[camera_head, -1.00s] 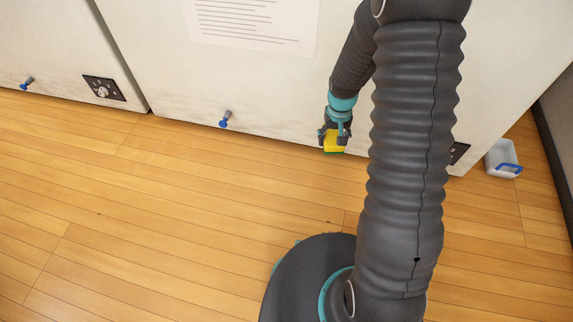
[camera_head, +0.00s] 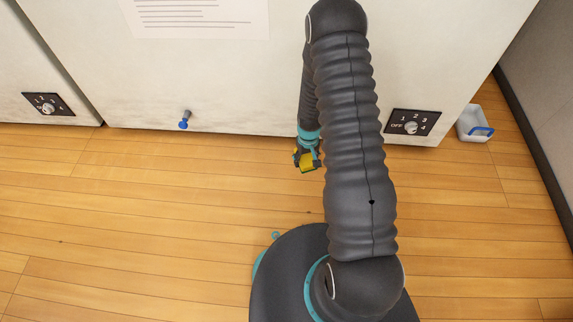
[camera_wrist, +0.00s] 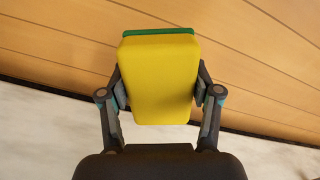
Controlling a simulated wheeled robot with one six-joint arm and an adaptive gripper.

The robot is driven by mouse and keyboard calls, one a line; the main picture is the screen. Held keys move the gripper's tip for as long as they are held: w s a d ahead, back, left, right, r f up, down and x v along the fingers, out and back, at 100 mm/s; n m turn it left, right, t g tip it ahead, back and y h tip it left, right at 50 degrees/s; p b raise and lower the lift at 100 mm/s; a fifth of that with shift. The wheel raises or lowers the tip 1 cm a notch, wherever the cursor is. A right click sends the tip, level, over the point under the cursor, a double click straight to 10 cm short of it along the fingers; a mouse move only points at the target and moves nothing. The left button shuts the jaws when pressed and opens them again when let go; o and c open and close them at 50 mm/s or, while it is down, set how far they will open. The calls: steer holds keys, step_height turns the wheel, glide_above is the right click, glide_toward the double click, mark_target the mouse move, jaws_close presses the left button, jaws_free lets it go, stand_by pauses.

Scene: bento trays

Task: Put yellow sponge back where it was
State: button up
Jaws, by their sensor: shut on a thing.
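The yellow sponge (camera_head: 308,168) has a green layer on one side. My gripper (camera_head: 307,158) is shut on it, with one finger on each side. In the wrist view the sponge (camera_wrist: 158,80) sits between the two fingers of my gripper (camera_wrist: 160,100), its green edge at the top of the picture. In the head view my gripper points down in front of the white cabinet, and the sponge shows against the wooden floor. My arm hides part of the cabinet and floor to the right of the sponge.
A white basket with a blue handle (camera_head: 474,124) stands on the floor at the right, beside the grey wall. The wooden floor (camera_head: 130,200) is clear at the left.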

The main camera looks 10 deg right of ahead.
steer(key=b, duration=0.1)
glide_above(286, 166)
step_height(286, 166, down, 5)
steer(key=shift+s+f, duration=0.1)
steer(key=shift+s, duration=0.05)
steer(key=shift+f, duration=1.85)
steer(key=shift+f+b, duration=0.25)
steer(key=shift+b, duration=0.25)
steer(key=o, duration=1.3)
steer(key=shift+r, duration=0.1)
